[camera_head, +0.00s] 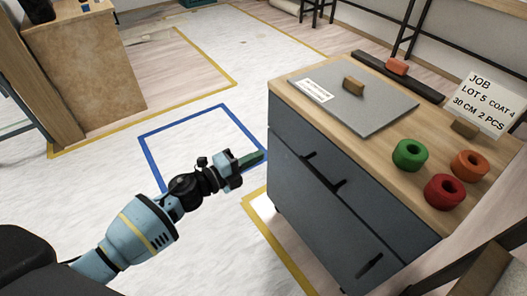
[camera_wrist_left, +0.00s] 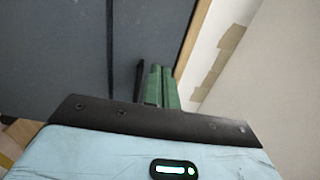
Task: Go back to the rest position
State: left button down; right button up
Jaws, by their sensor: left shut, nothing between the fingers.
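My left gripper (camera_head: 252,159) is in the head view, in front of the left side of the grey cabinet (camera_head: 330,200), below its wooden top. Its green fingers are shut together with nothing between them. In the left wrist view the shut green fingers (camera_wrist_left: 161,86) point toward the dark cabinet front and a black handle (camera_wrist_left: 139,80). I cannot tell whether the fingers touch the cabinet. My right gripper is not in view.
On the cabinet top lie a grey board (camera_head: 350,100) with a wooden block (camera_head: 353,86), green (camera_head: 409,155), red (camera_head: 444,191) and orange (camera_head: 469,164) tape rolls, and a job card (camera_head: 482,103). A blue floor square (camera_head: 160,128) is empty. A wooden cabinet (camera_head: 85,65) stands back left.

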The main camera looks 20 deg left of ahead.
pick_arm(q)
jog(key=shift+s, duration=0.1)
